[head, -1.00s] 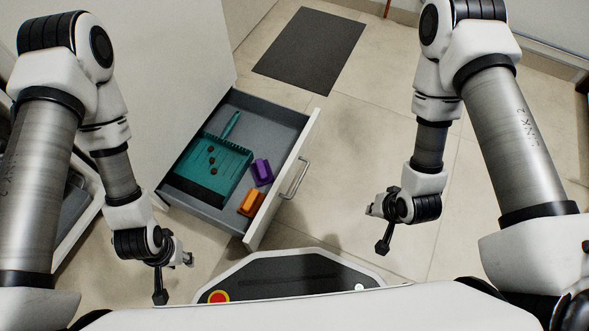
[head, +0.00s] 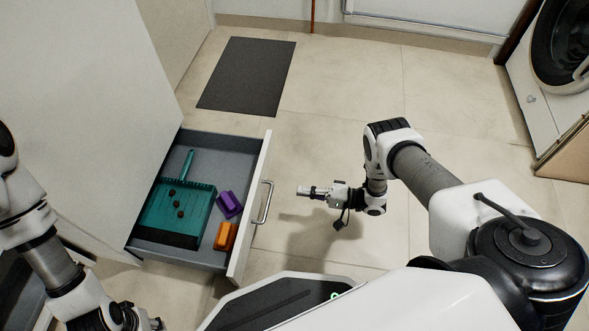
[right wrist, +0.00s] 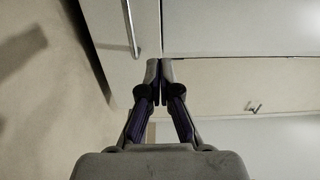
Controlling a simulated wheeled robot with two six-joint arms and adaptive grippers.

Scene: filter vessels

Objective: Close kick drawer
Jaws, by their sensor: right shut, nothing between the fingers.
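The kick drawer (head: 248,215) stands pulled out low from the pale cabinet, with a white front and a metal bar handle (head: 264,202). In it lie a teal dustpan (head: 170,212) with several brown bits, a purple block (head: 229,204) and an orange block (head: 225,237). My right gripper (head: 301,190) is shut and empty, to the right of the handle, pointing at the drawer front with a gap between. The right wrist view shows its closed fingertips (right wrist: 166,62) and the handle (right wrist: 131,28) up and left of them. My left gripper (head: 156,323) is partly cut off at the bottom edge.
A dark mat (head: 247,76) lies on the tiled floor beyond the drawer. The floor (head: 330,100) right of the drawer is clear. A front-loading washer (head: 560,55) stands at the far right. The cabinet (head: 90,100) rises at the left.

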